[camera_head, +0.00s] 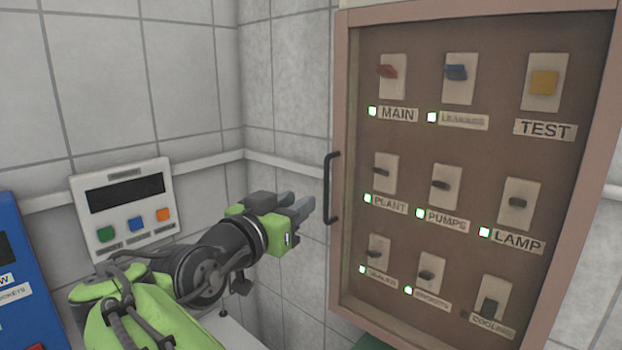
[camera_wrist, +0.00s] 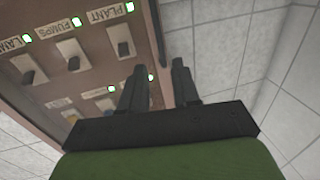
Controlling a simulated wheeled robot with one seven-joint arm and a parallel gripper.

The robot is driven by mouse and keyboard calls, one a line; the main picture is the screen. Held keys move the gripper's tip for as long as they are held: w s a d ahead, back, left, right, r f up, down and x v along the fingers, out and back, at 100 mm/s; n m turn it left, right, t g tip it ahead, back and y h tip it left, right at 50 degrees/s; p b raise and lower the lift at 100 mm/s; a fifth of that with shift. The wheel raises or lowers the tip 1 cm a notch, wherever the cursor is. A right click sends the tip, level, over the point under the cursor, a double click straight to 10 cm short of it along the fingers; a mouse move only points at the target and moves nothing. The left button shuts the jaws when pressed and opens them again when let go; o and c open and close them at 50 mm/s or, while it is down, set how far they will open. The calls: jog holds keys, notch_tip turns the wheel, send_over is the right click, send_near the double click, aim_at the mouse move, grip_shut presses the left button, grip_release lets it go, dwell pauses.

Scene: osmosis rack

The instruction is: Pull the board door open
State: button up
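The board door (camera_head: 345,100) is a pinkish-brown frame around a brown panel with several labelled switches, and it looks closed. Its dark, upright bar handle (camera_head: 331,188) is on the left edge. My gripper (camera_head: 303,207) is just left of the handle's lower half, its grey fingers pointing right towards it. In the wrist view my gripper (camera_wrist: 159,82) has its two dark fingers apart with nothing visible between them. The board door (camera_wrist: 158,40) fills the left of that view, its edge near the fingertips.
A white control box (camera_head: 125,205) with a dark display and coloured buttons is on the wall behind my arm. A blue box (camera_head: 25,280) stands at the far left. Tiled walls (camera_head: 285,80) meet in a corner left of the board.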

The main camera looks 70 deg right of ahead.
aim_at(325, 184)
jog(key=p+x, duration=0.3)
jog(key=x, duration=0.8)
jog(key=shift+d, duration=0.4)
grip_shut()
